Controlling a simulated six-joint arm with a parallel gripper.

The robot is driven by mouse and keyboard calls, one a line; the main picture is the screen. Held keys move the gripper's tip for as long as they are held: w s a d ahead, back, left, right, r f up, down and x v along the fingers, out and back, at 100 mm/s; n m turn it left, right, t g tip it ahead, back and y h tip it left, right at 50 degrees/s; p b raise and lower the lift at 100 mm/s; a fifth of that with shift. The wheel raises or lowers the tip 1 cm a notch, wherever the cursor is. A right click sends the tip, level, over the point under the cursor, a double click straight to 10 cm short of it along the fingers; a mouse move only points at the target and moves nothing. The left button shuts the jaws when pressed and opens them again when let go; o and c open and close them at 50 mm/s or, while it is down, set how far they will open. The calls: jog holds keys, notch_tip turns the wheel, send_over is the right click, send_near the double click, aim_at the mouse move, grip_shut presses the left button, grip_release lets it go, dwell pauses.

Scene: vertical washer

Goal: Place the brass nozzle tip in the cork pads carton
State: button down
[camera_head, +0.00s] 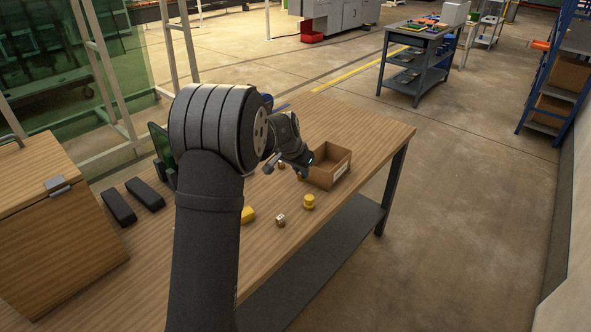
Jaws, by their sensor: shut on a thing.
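An open brown cardboard carton (343,170) stands near the right end of the wooden table; I cannot read its pale label, but it is the only open carton on the table. My gripper (303,172) is at the carton's left side, pointing down and to the right. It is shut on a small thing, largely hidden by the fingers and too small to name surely. I cannot make out the brass nozzle tip for certain. I cannot tell whether the gripper is over the carton's rim or just beside it.
On the table (375,128) are a yellow knob-like part (309,202), a small brown-and-white block (280,220), a yellow piece (248,214) partly behind my arm, and two black bars (118,206). A wooden box (50,230) stands at left. The table's far right corner is clear.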

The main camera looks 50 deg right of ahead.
jog(key=w+d+m, duration=0.1)
jog(key=w+d, duration=0.2)
jog(key=d, duration=1.3)
jog(key=f, duration=1)
jog(key=shift+a, duration=0.2)
jog(key=c, duration=1.4)
grip_release()
jog(key=shift+f, duration=0.15)
jog(key=v, duration=1.2)
jog(key=shift+w+r, duration=0.25)
